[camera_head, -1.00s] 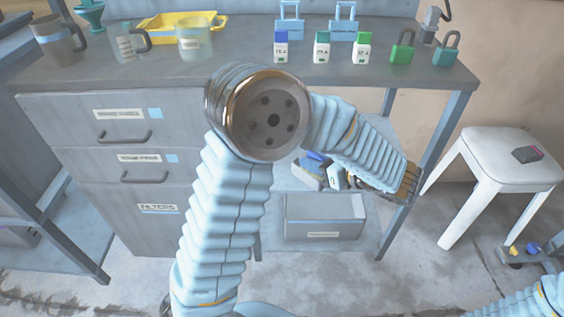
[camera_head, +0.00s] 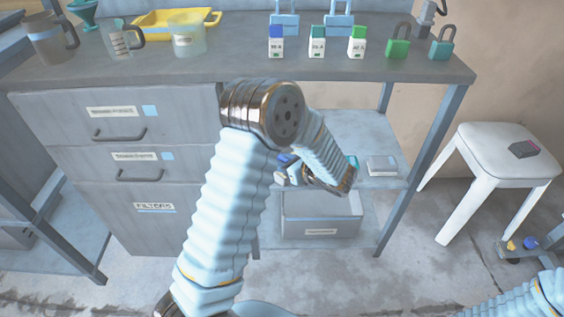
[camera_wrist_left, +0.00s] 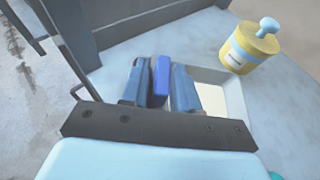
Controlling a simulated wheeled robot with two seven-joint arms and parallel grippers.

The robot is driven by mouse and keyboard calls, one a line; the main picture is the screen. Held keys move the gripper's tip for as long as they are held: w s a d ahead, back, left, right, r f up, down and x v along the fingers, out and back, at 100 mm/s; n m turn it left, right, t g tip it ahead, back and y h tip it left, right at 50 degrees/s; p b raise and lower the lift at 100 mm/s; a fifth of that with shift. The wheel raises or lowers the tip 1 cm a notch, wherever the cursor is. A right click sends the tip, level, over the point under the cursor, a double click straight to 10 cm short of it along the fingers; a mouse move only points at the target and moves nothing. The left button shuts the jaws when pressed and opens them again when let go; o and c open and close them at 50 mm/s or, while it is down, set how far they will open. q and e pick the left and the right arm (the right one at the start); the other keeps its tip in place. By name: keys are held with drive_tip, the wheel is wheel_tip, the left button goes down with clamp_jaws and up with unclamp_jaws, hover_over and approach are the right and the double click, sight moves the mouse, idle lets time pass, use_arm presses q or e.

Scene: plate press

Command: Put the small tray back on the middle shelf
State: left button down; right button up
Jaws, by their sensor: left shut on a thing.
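My left arm reaches under the worktop to the middle shelf (camera_head: 370,140). In the left wrist view, the two dark-blue fingers of my left gripper (camera_wrist_left: 160,82) are shut on an upright bright-blue piece (camera_wrist_left: 161,72) at the small tray (camera_wrist_left: 236,92). The tray has a pale rim and a cream inside. It is over or on the pale-blue shelf; I cannot tell whether it touches. In the head view my forearm partly hides the gripper and tray. My right gripper is out of view; only part of that arm shows at the lower right.
A yellow jar (camera_wrist_left: 250,48) with a pale-blue knob stands beside the tray. A grey box (camera_head: 382,165) sits farther right on the shelf, a labelled bin (camera_head: 320,226) below. Worktop (camera_head: 230,70) is overhead.

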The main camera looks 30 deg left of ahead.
use_arm(q)
drive_tip(key=c, duration=0.8)
unclamp_jaws()
drive_tip(key=shift+c, duration=0.2)
drive_tip(key=shift+r, duration=0.15)
drive_tip(key=v, duration=1.2)
drive_tip(key=s+d+f+n+h, duration=0.3)
drive_tip(key=s+f+n+h, duration=0.2)
drive_tip(key=f, duration=0.4)
drive_tip(key=s+d+f+n+g+h, duration=0.1)
drive_tip(key=s+d+f+n+h, duration=0.3)
drive_tip(key=f+n, duration=0.6)
drive_tip(key=s+d+f+n+g+h, duration=0.1)
drive_tip(key=s+d+f+n+h, duration=0.3)
drive_tip(key=s+f+n+h, duration=0.3)
drive_tip(key=shift+s+f+n+h, duration=0.3)
drive_tip(key=shift+s+f+h, duration=0.3)
drive_tip(key=shift+s+f, duration=0.7)
